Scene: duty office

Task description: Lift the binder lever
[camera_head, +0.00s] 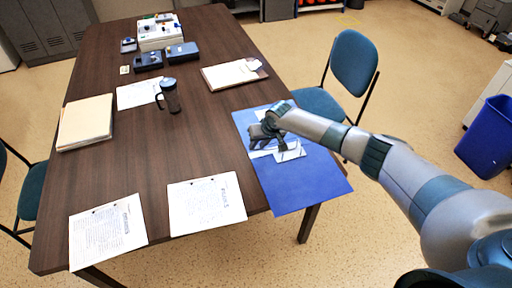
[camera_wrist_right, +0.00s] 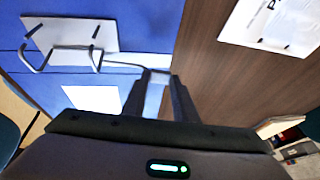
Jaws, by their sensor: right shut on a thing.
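The blue binder (camera_head: 310,188) lies open and flat at the right edge of the table, with part of it past the edge. My right gripper (camera_head: 268,128) is low over the binder's metal mechanism. In the right wrist view, the binder (camera_wrist_right: 150,22) carries a metal plate with wire arches (camera_wrist_right: 70,55). The binder lever (camera_wrist_right: 122,65) runs from there to between my right fingertips (camera_wrist_right: 158,76), which are shut on it. In the head view my gripper and wrist hide most of the mechanism. My left gripper is not in view.
Printed sheets (camera_head: 206,204) lie left of the binder on the dark table (camera_head: 150,175). A teal chair (camera_head: 353,63) is close to the table's right side.

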